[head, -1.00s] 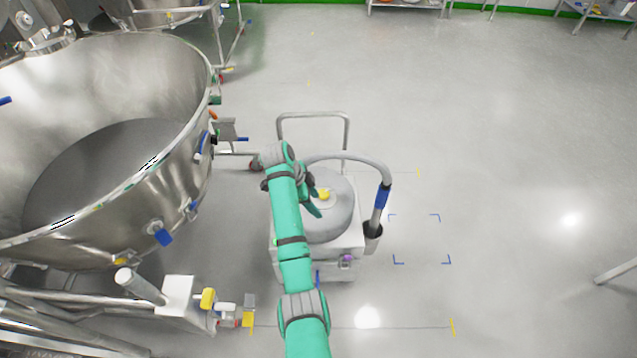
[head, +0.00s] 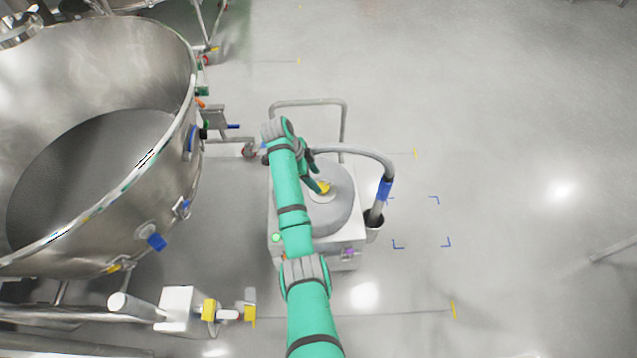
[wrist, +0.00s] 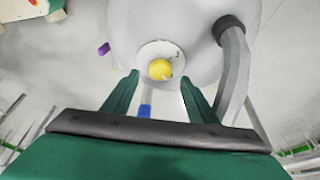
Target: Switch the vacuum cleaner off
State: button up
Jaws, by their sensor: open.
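The vacuum cleaner (head: 340,212) stands on the floor in the middle of the head view, a grey round drum on a pale square base with a push handle behind. A yellow knob (wrist: 160,69) sits in a pale round disc on top of the drum; it also shows in the head view (head: 323,187). My gripper (wrist: 158,85) is open and empty, its two green fingers pointing at the knob, one to each side of it in the wrist view. I cannot tell whether they touch it. A green button (head: 276,238) shows on the base's left corner. My arm hides part of the vacuum.
A large steel bowl (head: 150,180) stands close on the left, with blue-handled fittings. The vacuum's hose (head: 375,160) arches along its right side into a dark holder. Floor to the right is clear, with blue corner marks.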

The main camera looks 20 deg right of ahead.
aim_at(321, 187)
jog(key=shift+x, duration=2.25)
jog(key=c, duration=1.1)
